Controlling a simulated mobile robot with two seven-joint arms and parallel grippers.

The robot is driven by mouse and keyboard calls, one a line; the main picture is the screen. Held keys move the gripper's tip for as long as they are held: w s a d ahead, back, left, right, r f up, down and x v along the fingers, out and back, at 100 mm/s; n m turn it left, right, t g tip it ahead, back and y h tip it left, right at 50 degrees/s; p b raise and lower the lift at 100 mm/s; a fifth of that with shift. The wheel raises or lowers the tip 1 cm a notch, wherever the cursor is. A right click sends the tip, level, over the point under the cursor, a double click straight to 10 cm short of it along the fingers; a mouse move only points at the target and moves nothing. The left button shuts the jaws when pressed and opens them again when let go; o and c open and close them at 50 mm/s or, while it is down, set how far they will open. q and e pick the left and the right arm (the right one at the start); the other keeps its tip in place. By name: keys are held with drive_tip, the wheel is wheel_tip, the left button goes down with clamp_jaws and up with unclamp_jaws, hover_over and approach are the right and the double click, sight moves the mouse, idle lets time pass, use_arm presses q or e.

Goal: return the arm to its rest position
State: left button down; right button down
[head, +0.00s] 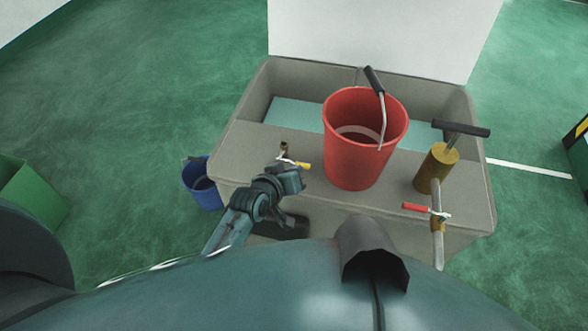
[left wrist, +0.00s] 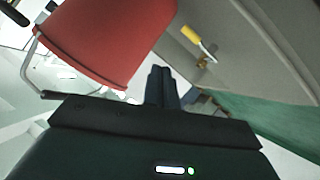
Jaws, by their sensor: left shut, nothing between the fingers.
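My left gripper (head: 290,180) is at the front edge of the grey sink, left of the red bucket (head: 358,145). In the left wrist view its two dark fingers (left wrist: 161,88) are together with nothing between them. The red bucket fills the upper left of that view (left wrist: 105,40) and is apart from the fingers. A small tap with a yellow handle (head: 302,165) is close to the gripper in the head view. It also shows in the left wrist view (left wrist: 195,38), right of the fingers. My right gripper is not in view.
The grey sink (head: 235,150) carries a brass cylinder with a black T-handle (head: 437,168) and a red-handled tap (head: 417,207) on a pipe. A blue bucket (head: 203,190) stands on the floor left of the sink. A green bin (head: 28,190) is far left. Green floor between them is clear.

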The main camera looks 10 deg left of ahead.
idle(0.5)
use_arm(q)
drive_tip(key=s+a+r+m+g+y, duration=0.2)
drive_tip(key=s+a+r+g, duration=0.3)
drive_tip(key=s, duration=0.8)
drive_tip(key=s+a+r+m+g+y, duration=0.1)
drive_tip(key=s+a+m+g+y, duration=0.15)
drive_tip(key=s+a, duration=0.7)
drive_tip(key=w+d+f+t+h, duration=0.1)
drive_tip(key=d+f+t+h, duration=0.2)
drive_tip(key=d+f+t, duration=0.3)
wheel_tip(320, 180, down, 4)
drive_tip(key=d+m, duration=0.1)
drive_tip(key=d, duration=0.1)
drive_tip(key=shift+w+d+r, duration=0.2)
drive_tip(key=shift+w+d, duration=0.05)
drive_tip(key=shift+d, duration=0.15)
